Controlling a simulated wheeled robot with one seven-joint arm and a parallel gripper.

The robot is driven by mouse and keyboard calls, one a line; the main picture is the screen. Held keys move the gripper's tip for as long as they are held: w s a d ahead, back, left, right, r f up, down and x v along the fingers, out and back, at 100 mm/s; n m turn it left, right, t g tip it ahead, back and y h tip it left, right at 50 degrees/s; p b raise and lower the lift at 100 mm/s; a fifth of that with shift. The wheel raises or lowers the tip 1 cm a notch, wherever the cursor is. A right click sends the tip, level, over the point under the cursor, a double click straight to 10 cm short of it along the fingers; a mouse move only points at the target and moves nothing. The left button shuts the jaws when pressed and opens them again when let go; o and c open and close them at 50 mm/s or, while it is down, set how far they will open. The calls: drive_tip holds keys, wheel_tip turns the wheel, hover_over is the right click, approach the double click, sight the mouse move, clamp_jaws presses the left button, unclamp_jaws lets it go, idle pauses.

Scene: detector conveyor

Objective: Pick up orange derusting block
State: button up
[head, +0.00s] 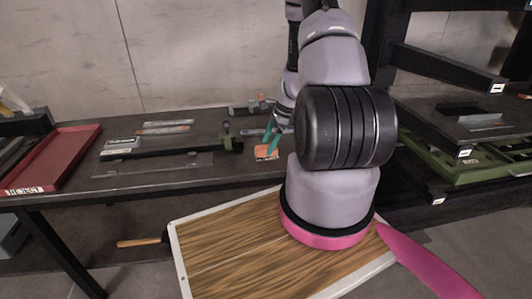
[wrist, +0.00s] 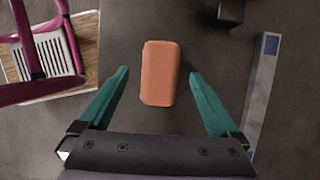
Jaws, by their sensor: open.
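The orange derusting block (wrist: 159,73) is a rounded rectangular block lying on the dark table. In the wrist view it sits between and slightly ahead of the two teal fingers, with a gap on each side. My gripper (wrist: 158,76) is open and empty.
A grey bar with a blue patch (wrist: 262,90) lies right of the block in the wrist view. The dark table (head: 215,170) also holds a red reject tray (head: 60,155) at left, a green-ended rail (head: 170,144) and flat labelled pieces (head: 165,128). Dark shelving (head: 450,70) stands at right.

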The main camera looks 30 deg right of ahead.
sight(266, 147)
drive_tip(key=shift+x, duration=1.35)
clamp_jaws()
drive_tip(key=shift+r, duration=5.05)
